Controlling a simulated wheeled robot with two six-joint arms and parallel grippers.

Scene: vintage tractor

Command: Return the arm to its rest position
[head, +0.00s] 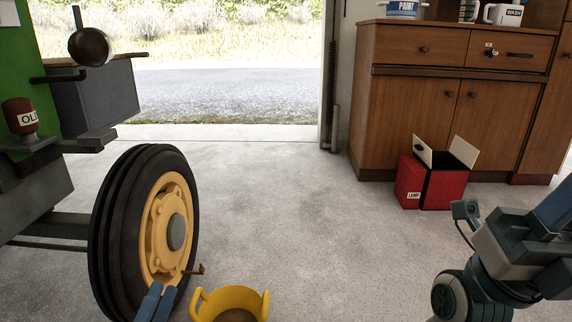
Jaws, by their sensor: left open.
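My left gripper (157,296) shows at the bottom edge, its two blue fingertips a little apart and nothing seen between them. It is in front of the lower part of the tractor's front wheel (112,240), which has a black tyre and a yellow rim. A yellow bucket (232,302) with two handles is just to its right. My right arm (490,285) comes in at the lower right, with a small camera-like block on it. Its fingertips do not show.
A small brass-coloured part (195,269) sticks out by the wheel's lower rim. The tractor body (35,205) fills the left side. An open red box (443,188) stands before a wooden cabinet (410,115) at the right. The concrete floor (290,215) between is clear, up to the open doorway.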

